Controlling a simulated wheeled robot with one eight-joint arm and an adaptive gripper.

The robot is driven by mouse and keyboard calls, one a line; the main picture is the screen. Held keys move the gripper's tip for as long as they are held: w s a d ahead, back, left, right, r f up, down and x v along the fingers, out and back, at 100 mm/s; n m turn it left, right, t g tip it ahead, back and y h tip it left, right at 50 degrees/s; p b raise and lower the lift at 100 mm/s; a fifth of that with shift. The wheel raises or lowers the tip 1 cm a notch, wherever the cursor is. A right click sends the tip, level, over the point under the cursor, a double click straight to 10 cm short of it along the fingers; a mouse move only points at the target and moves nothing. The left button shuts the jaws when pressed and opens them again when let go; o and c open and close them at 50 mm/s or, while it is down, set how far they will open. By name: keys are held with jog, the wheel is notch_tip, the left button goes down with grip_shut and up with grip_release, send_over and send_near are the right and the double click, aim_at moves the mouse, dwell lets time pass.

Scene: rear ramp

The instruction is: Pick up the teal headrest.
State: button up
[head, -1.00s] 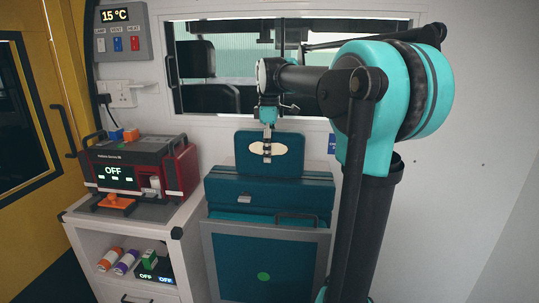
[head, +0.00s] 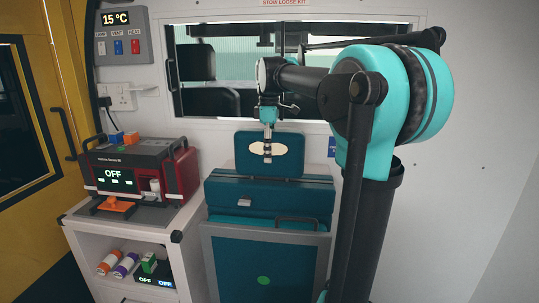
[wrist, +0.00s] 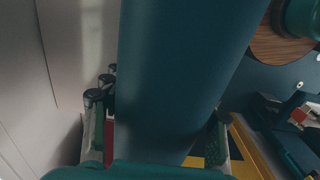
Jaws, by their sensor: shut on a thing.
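The teal headrest (head: 286,169) is a rounded dark teal pad with a pale oval on its front. It is upright just above or on the top of a teal case (head: 245,198); I cannot tell whether they touch. My gripper (head: 268,153) comes down from above and is shut on the headrest at the pale oval. In the wrist view a broad dark teal surface (wrist: 180,75), seemingly the headrest, fills the middle and hides much of what lies behind it.
A red and grey device (head: 140,165) stands on a white shelf unit (head: 130,230) at left, with several small items below. A control panel (head: 122,32) hangs at upper left. My arm blocks the right side.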

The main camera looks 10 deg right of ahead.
notch_tip(320, 180, up, 19)
dwell(0.6)
notch_tip(320, 180, up, 9)
dwell(2.1)
dwell(0.3)
